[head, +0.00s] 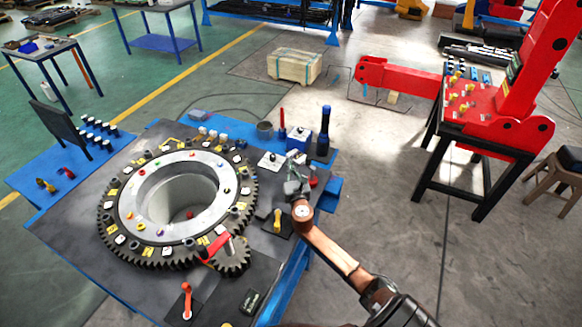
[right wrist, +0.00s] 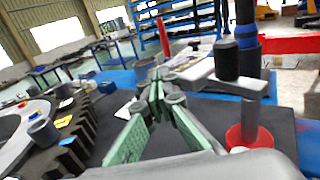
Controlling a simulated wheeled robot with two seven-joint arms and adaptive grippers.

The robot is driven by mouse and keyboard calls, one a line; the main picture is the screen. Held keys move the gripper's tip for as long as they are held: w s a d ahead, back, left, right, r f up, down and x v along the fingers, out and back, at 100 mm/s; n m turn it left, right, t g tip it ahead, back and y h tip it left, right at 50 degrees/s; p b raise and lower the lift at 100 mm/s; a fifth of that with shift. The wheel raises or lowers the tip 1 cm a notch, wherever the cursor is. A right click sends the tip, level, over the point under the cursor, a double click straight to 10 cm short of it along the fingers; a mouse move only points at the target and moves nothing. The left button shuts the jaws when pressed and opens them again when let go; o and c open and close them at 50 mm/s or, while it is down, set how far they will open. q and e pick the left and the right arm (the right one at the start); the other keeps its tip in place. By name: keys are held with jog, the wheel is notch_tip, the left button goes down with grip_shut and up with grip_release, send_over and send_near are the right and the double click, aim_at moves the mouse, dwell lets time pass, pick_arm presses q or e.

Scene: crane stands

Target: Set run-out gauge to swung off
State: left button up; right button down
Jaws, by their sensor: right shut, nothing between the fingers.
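Just right of the fingers stands a grey post in a red base (right wrist: 240,138), with a flat grey arm (right wrist: 237,85) on top and a dark cylinder (right wrist: 227,60) on that arm. This may be the run-out gauge, but I cannot tell for sure. In the head view its red part (head: 313,179) is partly hidden by my gripper. My left gripper is out of view.
The gear ring (head: 107,222) lies left of my right arm, meshing with a small pinion (head: 232,262). A yellow lever (head: 277,220) and an orange lever (head: 187,300) stand nearer. Behind the gripper are a blue box (head: 298,138), a red-handled tool (head: 282,120) and a dark blue cylinder (head: 323,135).

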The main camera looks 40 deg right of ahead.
jog(key=shift+w+d, duration=0.25)
jog(key=shift+d, duration=0.05)
jog(key=shift+w, duration=0.1)
dwell(0.4)
jog(key=v, duration=1.2)
jog(key=shift+d, duration=0.1)
